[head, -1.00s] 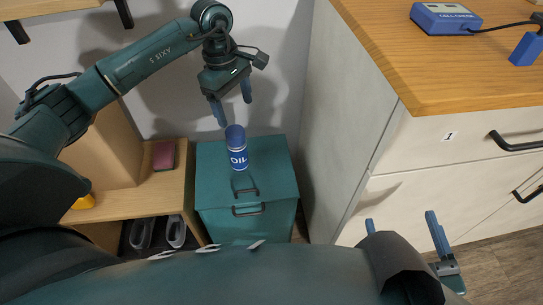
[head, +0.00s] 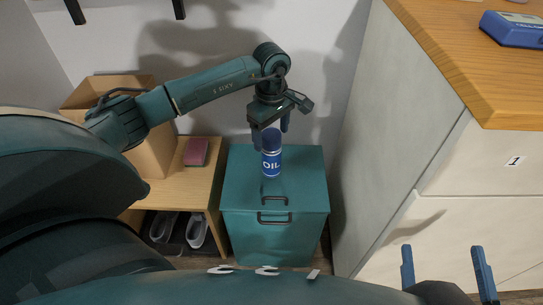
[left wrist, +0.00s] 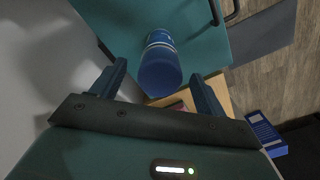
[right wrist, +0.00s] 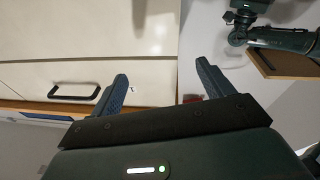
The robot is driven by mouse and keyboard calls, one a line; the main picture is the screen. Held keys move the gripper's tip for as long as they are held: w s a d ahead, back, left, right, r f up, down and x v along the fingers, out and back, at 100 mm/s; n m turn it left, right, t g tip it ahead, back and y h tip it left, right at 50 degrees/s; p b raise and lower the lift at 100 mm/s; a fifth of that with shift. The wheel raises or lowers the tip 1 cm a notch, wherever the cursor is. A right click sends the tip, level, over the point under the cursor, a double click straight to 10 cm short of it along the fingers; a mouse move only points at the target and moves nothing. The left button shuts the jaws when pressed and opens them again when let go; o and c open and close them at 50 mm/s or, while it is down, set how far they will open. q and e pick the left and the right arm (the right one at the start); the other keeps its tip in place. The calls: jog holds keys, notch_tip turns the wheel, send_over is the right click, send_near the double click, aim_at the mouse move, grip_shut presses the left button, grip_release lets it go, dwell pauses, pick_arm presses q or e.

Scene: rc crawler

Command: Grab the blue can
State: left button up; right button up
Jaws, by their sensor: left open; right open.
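The blue can (head: 271,153) has a white band marked "OIL" and stands upright on the lid of the teal cabinet (head: 305,175). My left gripper (head: 269,132) is open, right at the can's top in the head view. In the left wrist view the can (left wrist: 160,65) lies ahead between the two open fingers (left wrist: 160,85), with its blue cap toward the camera. I cannot tell whether a finger touches it. My right gripper (head: 442,262) is open and empty in front of the white drawers; its fingers also show in the right wrist view (right wrist: 160,85).
A wooden shelf (head: 185,185) with a dark red item (head: 196,152) and a cardboard box (head: 150,155) stands left of the teal cabinet. White drawers (head: 440,220) under a wooden worktop (head: 460,50) stand at the right. A wall is close behind the can.

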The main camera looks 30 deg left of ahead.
pick_arm(q)
notch_tip(320, 180, down, 2)
jog(key=shift+f, duration=0.25)
jog(key=shift+r, duration=0.1)
jog(key=c, duration=1.5)
